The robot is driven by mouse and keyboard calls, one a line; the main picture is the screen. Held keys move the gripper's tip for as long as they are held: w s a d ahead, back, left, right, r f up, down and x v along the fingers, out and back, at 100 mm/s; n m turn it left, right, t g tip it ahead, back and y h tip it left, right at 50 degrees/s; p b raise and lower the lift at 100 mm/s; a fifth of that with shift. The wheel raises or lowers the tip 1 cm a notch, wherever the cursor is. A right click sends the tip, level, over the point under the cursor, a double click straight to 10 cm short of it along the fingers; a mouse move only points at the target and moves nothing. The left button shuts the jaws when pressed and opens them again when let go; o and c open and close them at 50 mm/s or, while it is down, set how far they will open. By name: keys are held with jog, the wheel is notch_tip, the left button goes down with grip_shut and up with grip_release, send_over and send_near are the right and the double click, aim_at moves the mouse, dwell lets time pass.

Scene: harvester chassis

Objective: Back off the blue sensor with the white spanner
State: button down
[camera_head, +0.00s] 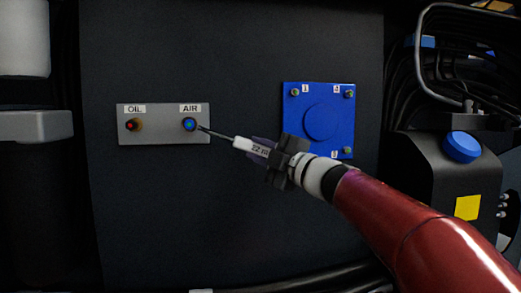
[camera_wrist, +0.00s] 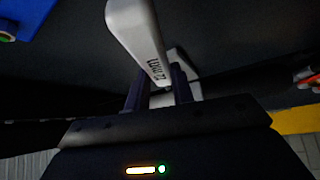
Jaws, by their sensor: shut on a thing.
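The blue sensor (camera_head: 189,124) sits under the AIR label on a grey plate (camera_head: 160,137) fixed to the dark panel. My gripper (camera_head: 268,152) is shut on the white spanner (camera_head: 243,144), to the right of the sensor and a little lower. The spanner's thin dark end points left and up, and its tip overlaps or nearly meets the sensor's right edge. I cannot tell whether they touch. In the wrist view the white spanner (camera_wrist: 137,30) with printed lettering stands between the two fingers of my gripper (camera_wrist: 158,88). The sensor is not clearly seen there.
A red sensor (camera_head: 131,125) under the OIL label is left on the same plate. A blue square cover (camera_head: 321,121) with corner bolts is at the upper right. Black hoses (camera_head: 430,80) and a dark box with a blue cap (camera_head: 461,147) stand at the right.

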dwell(0.3)
jog(key=r+p, duration=0.1)
jog(key=p, duration=0.1)
jog(key=r+n+p, duration=0.1)
jog(key=p, duration=0.1)
jog(key=r+n+g+p, duration=0.1)
jog(key=p, duration=0.1)
jog(key=shift+w+d+r+h, duration=0.1)
jog(key=shift+w+d+h, duration=0.05)
jog(key=shift+d+h, duration=0.2)
dwell(0.4)
notch_tip(320, 180, up, 3)
jog(key=n+g+h+p, duration=0.1)
jog(key=p, duration=0.4)
jog(key=shift+d+n+p, duration=0.1)
jog(key=shift+n+p, duration=0.3)
jog(key=shift+a+r+n+g+h, duration=0.1)
jog(key=shift+r+n+g+h, duration=0.2)
jog(key=shift+r, duration=0.5)
jog(key=shift+a+r+n+g+h, duration=0.1)
jog(key=shift+r+n+h, duration=0.15)
jog(key=shift+r+n, duration=0.4)
jog(key=shift+r, duration=0.15)
